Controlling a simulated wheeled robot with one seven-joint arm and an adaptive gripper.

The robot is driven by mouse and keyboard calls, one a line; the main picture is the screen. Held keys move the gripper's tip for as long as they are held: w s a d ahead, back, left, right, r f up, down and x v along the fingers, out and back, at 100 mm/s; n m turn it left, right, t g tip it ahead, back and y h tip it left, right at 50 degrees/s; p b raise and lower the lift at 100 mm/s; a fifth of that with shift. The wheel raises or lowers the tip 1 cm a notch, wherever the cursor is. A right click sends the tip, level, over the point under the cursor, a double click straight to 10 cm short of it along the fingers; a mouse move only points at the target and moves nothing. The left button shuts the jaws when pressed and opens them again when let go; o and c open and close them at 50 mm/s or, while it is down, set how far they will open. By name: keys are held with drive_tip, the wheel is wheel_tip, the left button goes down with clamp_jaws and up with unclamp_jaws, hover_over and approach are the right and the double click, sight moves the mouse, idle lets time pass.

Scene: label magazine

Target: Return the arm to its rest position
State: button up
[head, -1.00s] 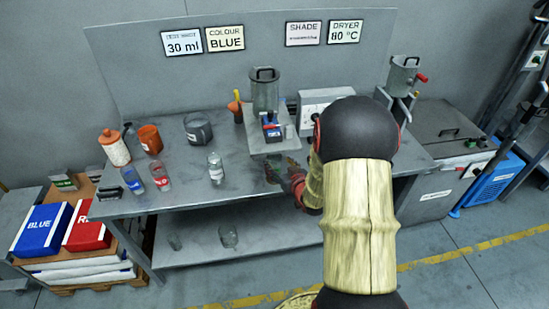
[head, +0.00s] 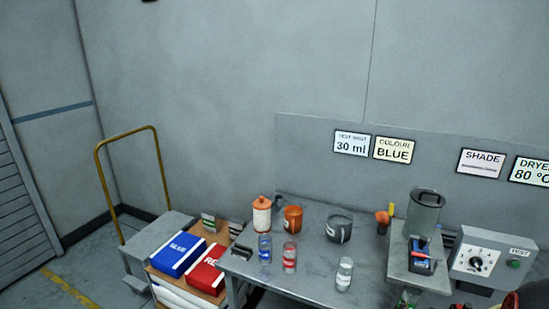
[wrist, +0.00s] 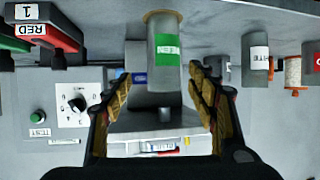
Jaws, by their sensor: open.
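My gripper (wrist: 160,95) shows in the wrist view with its two yellow-padded fingers spread apart. A grey cylinder with a green label (wrist: 166,52) appears between the fingers, beyond them; I see no finger closed on it. The wrist picture is upside down. In the head view my arm is almost wholly out of frame, with only a dark and red part at the lower right corner, and the gripper cannot be made out there.
The grey workbench (head: 315,289) carries an orange-lidded jar (head: 262,216), an orange cup (head: 292,219), a dark jug (head: 339,229), several glass jars and a test box (head: 490,259). Blue (head: 180,254) and red (head: 206,269) bags lie left of it, near a trolley handle (head: 97,160).

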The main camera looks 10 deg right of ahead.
drive_tip(key=s+f+g, duration=0.4)
drive_tip(key=s+f, duration=0.2)
drive_tip(key=s+a+r+m+g+y, duration=0.1)
drive_tip(key=s+a+m+g, duration=0.2)
drive_tip(key=s, duration=0.4)
drive_tip(key=s+a+r+n+y, duration=0.1)
drive_tip(key=s+a+r+n, duration=0.2)
drive_tip(key=a+r, duration=1.1)
drive_tip(key=s+a+r+n+y, duration=0.2)
drive_tip(key=s+a+r+n, duration=0.1)
drive_tip(key=a+r, duration=1.1)
drive_tip(key=shift+a+n+y, duration=0.3)
drive_tip(key=shift+a+n, duration=0.2)
drive_tip(key=shift+a, duration=0.25)
